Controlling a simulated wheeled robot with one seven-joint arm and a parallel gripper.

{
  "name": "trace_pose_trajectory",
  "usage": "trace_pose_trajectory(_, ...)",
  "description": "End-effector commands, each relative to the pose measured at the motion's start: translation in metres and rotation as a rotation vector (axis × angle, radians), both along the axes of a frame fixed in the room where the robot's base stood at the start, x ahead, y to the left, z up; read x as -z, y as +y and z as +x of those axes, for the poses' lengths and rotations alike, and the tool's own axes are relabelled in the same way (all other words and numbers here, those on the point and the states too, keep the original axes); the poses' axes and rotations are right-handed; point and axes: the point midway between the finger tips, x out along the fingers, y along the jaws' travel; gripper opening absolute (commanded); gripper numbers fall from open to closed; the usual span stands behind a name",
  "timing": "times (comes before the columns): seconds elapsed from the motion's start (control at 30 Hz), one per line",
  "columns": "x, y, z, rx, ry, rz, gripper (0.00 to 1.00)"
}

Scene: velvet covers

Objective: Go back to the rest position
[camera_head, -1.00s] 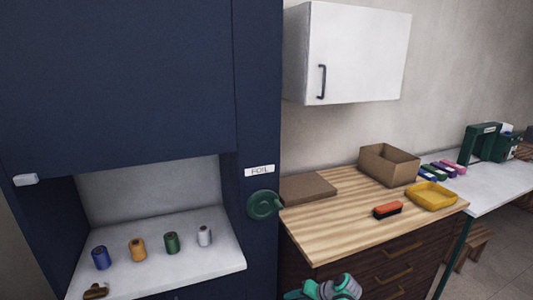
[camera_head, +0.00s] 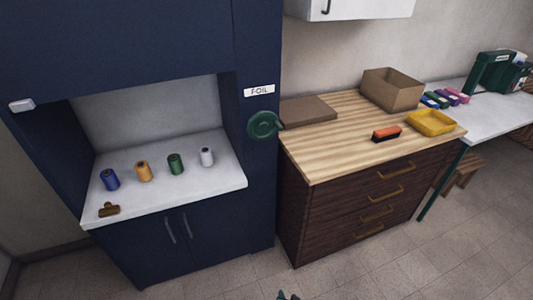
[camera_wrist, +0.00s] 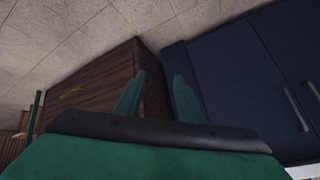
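My gripper (camera_wrist: 160,80) shows in the wrist view with its two green fingers apart and nothing between them. It points toward the floor and the lower fronts of the wooden drawer unit (camera_wrist: 95,85) and the blue cabinet (camera_wrist: 250,75). In the head view only a small dark green bit of my gripper (camera_head: 287,296) shows at the bottom edge, in front of the cabinets. The rest of my arm is out of the head view.
Thread spools (camera_head: 144,171) and a brass clip (camera_head: 109,210) sit in the blue cabinet's niche (camera_head: 200,190). The wooden counter (camera_head: 325,145) holds a cardboard box (camera_head: 392,90), yellow tray (camera_head: 431,122) and orange-black brush (camera_head: 387,134). The floor (camera_head: 400,265) in front is clear.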

Motion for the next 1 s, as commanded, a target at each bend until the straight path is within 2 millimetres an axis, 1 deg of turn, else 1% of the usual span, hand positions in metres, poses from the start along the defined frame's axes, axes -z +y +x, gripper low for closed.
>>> trace_pose_trajectory(0.03,0.001,0.004,-0.021,0.000,-0.013,-0.022,0.35)
trace_pose_trajectory(0.17,-0.008,0.011,-0.061,0.002,-0.063,-0.074,0.35)
trace_pose_trajectory(0.23,-0.016,0.015,-0.082,0.002,-0.092,-0.101,0.35)
trace_pose_trajectory(0.37,-0.036,0.023,-0.120,-0.005,-0.148,-0.146,0.35)
trace_pose_trajectory(0.4,-0.043,0.025,-0.132,-0.008,-0.165,-0.159,0.35)
trace_pose_trajectory(0.47,-0.057,0.029,-0.148,-0.011,-0.194,-0.177,0.35)
trace_pose_trajectory(0.5,-0.066,0.032,-0.159,-0.015,-0.212,-0.190,0.35)
trace_pose_trajectory(0.57,-0.080,0.036,-0.176,-0.020,-0.240,-0.206,0.35)
trace_pose_trajectory(0.67,-0.107,0.043,-0.202,-0.031,-0.288,-0.230,0.35)
trace_pose_trajectory(0.77,-0.138,0.050,-0.226,-0.042,-0.339,-0.252,0.35)
trace_pose_trajectory(0.87,-0.172,0.057,-0.249,-0.055,-0.390,-0.271,0.35)
trace_pose_trajectory(0.9,-0.186,0.060,-0.257,-0.060,-0.411,-0.277,0.35)
trace_pose_trajectory(0.97,-0.209,0.064,-0.269,-0.069,-0.443,-0.288,0.35)
trace_pose_trajectory(1.0,-0.224,0.067,-0.277,-0.075,-0.464,-0.292,0.35)
